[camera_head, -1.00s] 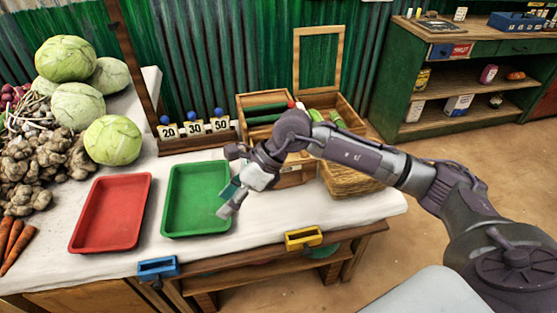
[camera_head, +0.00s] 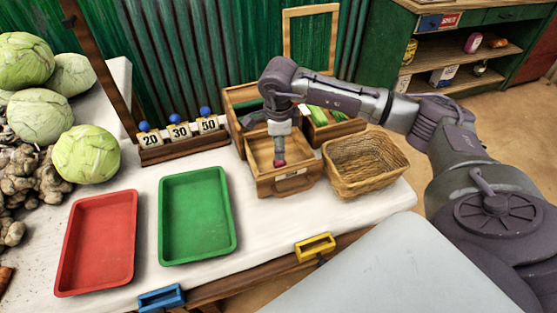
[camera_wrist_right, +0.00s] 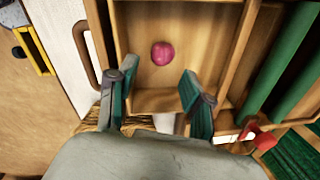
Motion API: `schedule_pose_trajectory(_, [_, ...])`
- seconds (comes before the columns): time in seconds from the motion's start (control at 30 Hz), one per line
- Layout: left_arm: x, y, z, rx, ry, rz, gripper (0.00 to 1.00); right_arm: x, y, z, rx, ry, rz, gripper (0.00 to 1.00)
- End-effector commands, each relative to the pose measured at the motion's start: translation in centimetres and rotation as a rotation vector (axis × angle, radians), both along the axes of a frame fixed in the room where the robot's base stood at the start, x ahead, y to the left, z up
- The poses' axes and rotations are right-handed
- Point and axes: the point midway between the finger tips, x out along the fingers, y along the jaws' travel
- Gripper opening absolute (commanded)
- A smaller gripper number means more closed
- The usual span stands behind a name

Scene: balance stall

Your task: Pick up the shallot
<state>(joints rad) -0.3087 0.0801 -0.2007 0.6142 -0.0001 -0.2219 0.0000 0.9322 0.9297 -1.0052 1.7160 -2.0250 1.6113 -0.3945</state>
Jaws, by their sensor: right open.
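The shallot is small, round and pinkish-red. In the wrist view the shallot (camera_wrist_right: 163,53) lies alone on the floor of an open wooden drawer (camera_wrist_right: 205,14). In the head view the shallot (camera_head: 279,163) shows just below my right gripper (camera_head: 279,148), which points down over the drawer (camera_head: 262,178). In the wrist view the fingers of my right gripper (camera_wrist_right: 157,92) are spread apart, with nothing between them. The shallot lies beyond the fingertips. I cannot tell the exact height of the fingers above it. My left gripper is not in view.
A wicker basket (camera_head: 365,165) stands right of the drawer. A green tray (camera_head: 196,215) and a red tray (camera_head: 97,243) lie to the left. A number rack (camera_head: 180,140) stands behind the green tray.

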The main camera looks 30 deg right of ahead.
Motion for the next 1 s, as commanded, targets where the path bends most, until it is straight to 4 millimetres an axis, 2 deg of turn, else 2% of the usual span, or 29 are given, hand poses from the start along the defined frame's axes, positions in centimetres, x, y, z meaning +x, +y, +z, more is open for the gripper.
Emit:
schedule_pose_trajectory(0.07, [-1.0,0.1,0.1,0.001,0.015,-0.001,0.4,0.1,0.0,-1.4,0.0,0.002,-0.001,0.5])
schedule_pose_trajectory(0.17, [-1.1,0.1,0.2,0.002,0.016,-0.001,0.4,0.2,-0.1,-2.5,0.001,0.002,0.0,0.5])
schedule_pose_trajectory(0.33, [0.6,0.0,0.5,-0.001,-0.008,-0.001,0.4,0.3,-0.3,-3.5,0.0,0.001,0.0,0.5])
schedule_pose_trajectory(0.47, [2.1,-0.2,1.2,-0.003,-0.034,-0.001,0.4,0.4,-0.8,-5.2,0.001,0.004,-0.002,0.5])
schedule_pose_trajectory(0.63, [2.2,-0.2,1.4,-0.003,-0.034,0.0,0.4,0.6,-1.0,-7.6,0.002,0.001,0.0,0.5])
schedule_pose_trajectory(0.93, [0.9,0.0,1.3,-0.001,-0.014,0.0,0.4,0.7,-1.1,-8.2,0.002,-0.001,0.001,0.5])
schedule_pose_trajectory(1.0, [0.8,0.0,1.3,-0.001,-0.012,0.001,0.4,0.7,-1.1,-8.2,0.002,-0.001,0.0,0.4])
